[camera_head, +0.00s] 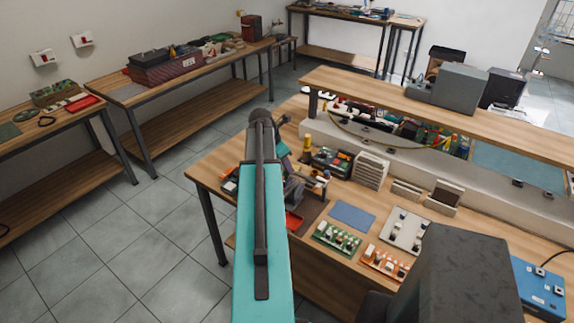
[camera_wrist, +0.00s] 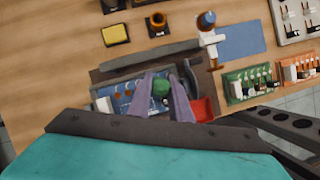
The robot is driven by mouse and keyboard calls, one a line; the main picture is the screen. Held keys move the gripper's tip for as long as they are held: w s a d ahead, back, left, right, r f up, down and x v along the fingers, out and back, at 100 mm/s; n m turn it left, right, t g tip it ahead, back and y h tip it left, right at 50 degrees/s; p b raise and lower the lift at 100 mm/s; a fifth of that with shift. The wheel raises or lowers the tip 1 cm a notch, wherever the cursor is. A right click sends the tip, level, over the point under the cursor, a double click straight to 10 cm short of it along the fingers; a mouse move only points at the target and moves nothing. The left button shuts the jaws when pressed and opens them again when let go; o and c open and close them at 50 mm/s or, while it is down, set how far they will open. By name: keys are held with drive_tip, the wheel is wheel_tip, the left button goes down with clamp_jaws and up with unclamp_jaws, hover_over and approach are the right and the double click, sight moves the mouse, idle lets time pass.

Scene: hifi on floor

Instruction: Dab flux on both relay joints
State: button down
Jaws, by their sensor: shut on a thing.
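In the wrist view, my gripper (camera_wrist: 161,80) has its two purple-grey fingers closed on a small green thing (camera_wrist: 160,89), seen end-on. It may be a flux tool, but its full shape is hidden. Below and beyond it lies a blue circuit board (camera_wrist: 124,97) with round copper-coloured spots, inside a dark holder (camera_wrist: 150,57). I cannot tell whether the green thing touches the board. The fingers hide part of the board, and I cannot make out the relay joints. In the head view, my arm covers the gripper.
A red tray (camera_wrist: 203,109) lies right of the board, with a white stand (camera_wrist: 208,38) behind it. A green board (camera_head: 336,238), an orange board (camera_head: 384,263) and a blue mat (camera_head: 352,216) lie on the bench. A raised shelf (camera_head: 430,105) runs along its back.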

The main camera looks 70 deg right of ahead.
drive_tip(key=shift+r+p, duration=1.2)
drive_tip(key=shift+r, duration=1)
drive_tip(key=shift+f, duration=0.1)
drive_tip(key=shift+s+a+f+b, duration=0.15)
drive_tip(key=shift+s+f, duration=0.2)
drive_tip(key=shift+f, duration=0.2)
drive_tip(key=shift+s+f+b, duration=0.2)
drive_tip(key=shift+s+f, duration=0.15)
drive_tip(key=shift+f, duration=0.2)
drive_tip(key=shift+s+a+f+b, duration=0.15)
drive_tip(key=shift+s+f, duration=0.2)
drive_tip(key=shift+f, duration=0.2)
drive_tip(key=shift+p, duration=0.45)
drive_tip(key=shift+f, duration=0.5)
idle(2.2)
drive_tip(key=shift+r, duration=0.15)
drive_tip(key=shift+r, duration=2.2)
